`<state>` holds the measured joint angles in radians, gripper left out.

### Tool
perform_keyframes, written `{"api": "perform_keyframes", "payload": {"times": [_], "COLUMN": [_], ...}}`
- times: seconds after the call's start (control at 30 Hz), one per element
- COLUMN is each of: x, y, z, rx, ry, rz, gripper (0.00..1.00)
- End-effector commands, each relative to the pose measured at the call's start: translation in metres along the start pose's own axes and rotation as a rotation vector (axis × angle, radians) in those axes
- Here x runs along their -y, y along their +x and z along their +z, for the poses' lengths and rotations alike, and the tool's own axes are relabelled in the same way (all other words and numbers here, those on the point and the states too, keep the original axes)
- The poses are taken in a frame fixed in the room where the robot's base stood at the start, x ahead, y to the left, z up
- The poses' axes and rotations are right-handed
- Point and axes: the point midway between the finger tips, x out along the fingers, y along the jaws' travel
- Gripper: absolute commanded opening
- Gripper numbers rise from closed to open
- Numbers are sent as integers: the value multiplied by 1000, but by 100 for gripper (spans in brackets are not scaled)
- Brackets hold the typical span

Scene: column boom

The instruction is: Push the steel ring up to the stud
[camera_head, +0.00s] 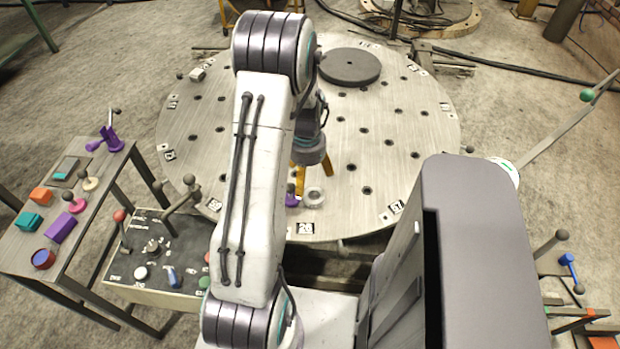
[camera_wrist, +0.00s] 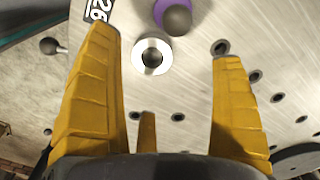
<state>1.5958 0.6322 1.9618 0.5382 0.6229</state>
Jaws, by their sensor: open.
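The steel ring (camera_head: 314,197) lies flat on the round steel table near its front edge. In the wrist view the ring (camera_wrist: 152,56) shows bright, with a dark centre hole. The stud (camera_head: 291,199) is purple with a dark ball top and stands just left of the ring. In the wrist view the stud (camera_wrist: 160,12) is at the top edge, very close to the ring; I cannot tell whether they touch. My gripper (camera_wrist: 163,48) is open, its yellow fingers spread either side of the ring's place in view, with nothing held.
The round table (camera_head: 420,150) has many dark holes and numbered tags along its rim. A dark disc (camera_head: 349,67) lies at its far side. A control box (camera_head: 150,260) with levers stands at front left, beside a side table (camera_head: 75,190) of coloured parts.

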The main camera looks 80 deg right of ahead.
Motion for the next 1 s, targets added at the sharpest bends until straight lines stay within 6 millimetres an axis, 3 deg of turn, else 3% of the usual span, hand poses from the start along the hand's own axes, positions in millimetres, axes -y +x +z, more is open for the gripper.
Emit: {"api": "perform_keyframes", "payload": {"times": [0.2,0.67,1.0], "x": [-15,-17,-17], "y": [12,14,47], "z": [-14,-15,-14], "rx": [6,8,11], "ry": [71,78,77], "rz": [5,6,8], "gripper": [87,87,87]}}
